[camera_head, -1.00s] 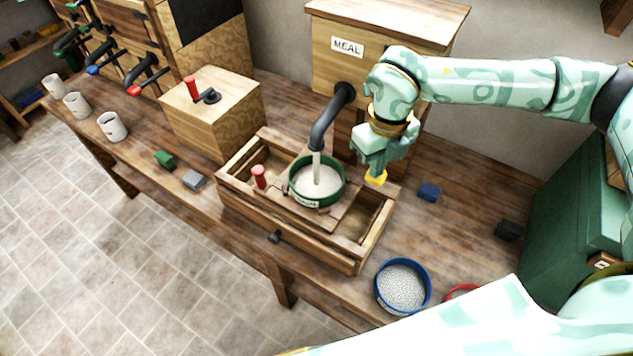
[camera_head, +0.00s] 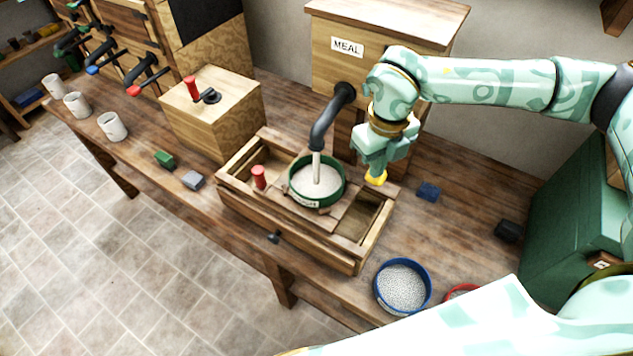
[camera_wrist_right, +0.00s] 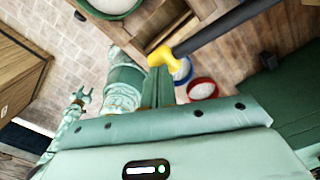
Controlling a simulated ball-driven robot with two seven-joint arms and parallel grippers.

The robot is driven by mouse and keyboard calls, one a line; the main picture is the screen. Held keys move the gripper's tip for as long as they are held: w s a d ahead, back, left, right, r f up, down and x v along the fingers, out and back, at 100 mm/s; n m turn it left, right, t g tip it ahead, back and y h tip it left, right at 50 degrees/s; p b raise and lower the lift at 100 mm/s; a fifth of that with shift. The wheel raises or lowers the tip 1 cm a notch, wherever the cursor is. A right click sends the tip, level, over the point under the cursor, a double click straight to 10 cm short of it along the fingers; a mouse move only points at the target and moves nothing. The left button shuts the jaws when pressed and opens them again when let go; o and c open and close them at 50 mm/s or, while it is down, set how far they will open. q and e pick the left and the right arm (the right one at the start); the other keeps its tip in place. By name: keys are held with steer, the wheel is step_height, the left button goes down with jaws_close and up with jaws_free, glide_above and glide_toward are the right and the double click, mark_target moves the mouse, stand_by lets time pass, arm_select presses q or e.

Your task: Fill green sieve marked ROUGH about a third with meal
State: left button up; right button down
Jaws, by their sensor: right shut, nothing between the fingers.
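The green sieve (camera_head: 294,195) sits on a wooden frame under the dark spout (camera_head: 323,131) of the box marked MEAL (camera_head: 347,47). A pale stream of meal (camera_head: 316,168) runs from the spout into it, and pale meal (camera_head: 327,182) covers its floor. The sieve's label is too small to read. My right gripper (camera_head: 374,172) is shut and empty, right by the yellow handle end (camera_head: 377,178); contact is unclear. The yellow end also shows at the shut fingers in the right wrist view (camera_wrist_right: 166,54). My left gripper (camera_wrist_right: 81,97) is small there, its jaw state unclear.
A blue sieve (camera_head: 376,294) and a red sieve (camera_head: 462,288) stand at right front. Blue (camera_head: 428,191) and black (camera_head: 508,230) blocks lie right. White cups (camera_head: 113,126) stand left.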

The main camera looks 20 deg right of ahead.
stand_by(0.5)
step_height(320, 180, up, 9)
steer(key=p, duration=0.7)
